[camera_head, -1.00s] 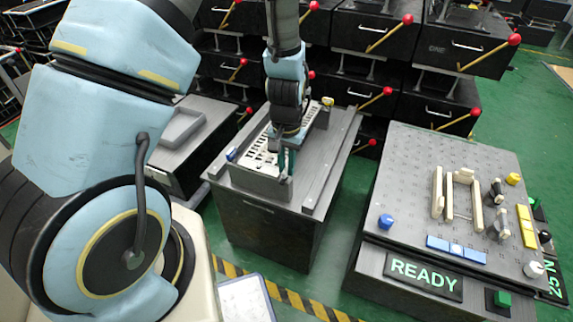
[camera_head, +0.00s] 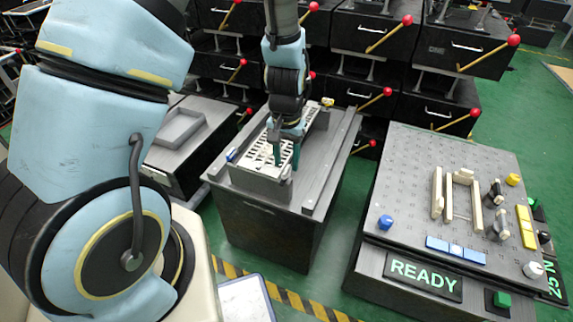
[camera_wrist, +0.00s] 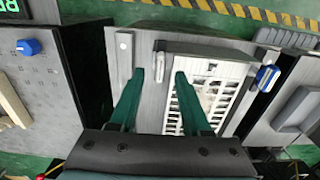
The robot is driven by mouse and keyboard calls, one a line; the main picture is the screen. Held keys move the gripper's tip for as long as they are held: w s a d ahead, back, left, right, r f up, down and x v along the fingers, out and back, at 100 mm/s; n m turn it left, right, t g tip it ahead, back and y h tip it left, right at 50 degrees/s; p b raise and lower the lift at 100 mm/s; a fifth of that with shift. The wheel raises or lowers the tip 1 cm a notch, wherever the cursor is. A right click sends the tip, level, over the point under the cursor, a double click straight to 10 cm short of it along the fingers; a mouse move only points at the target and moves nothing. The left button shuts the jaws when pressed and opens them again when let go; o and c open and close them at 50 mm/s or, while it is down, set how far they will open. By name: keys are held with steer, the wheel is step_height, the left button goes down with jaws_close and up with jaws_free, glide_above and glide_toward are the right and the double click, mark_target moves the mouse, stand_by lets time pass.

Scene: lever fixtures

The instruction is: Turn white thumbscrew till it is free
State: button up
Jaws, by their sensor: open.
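My gripper (camera_head: 285,162) is open above the near right end of the slotted fixture on the bench. In the wrist view its two green fingers (camera_wrist: 171,62) stand apart with nothing clearly held between them. In the head view the fingers hide the thumbscrew.
Raised rails flank the fixture on the bench (camera_head: 325,165). A control panel (camera_head: 400,180) stands to the right, with green floor between.

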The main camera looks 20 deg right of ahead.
mark_target(286, 169)
step_height(286, 169, up, 8)
steer(key=shift+r+p, duration=0.15)
steer(key=shift+p, duration=0.15)
stand_by(0.3)
steer(key=w+a+r+n+t+p, duration=0.1)
steer(key=a+r+n+p, duration=0.6)
steer(key=a+r, duration=1.4)
steer(key=a+p, duration=0.4)
steer(key=shift+w+r+t, duration=0.3)
steer(key=shift+r, duration=0.1)
steer(key=shift+w, duration=0.1)
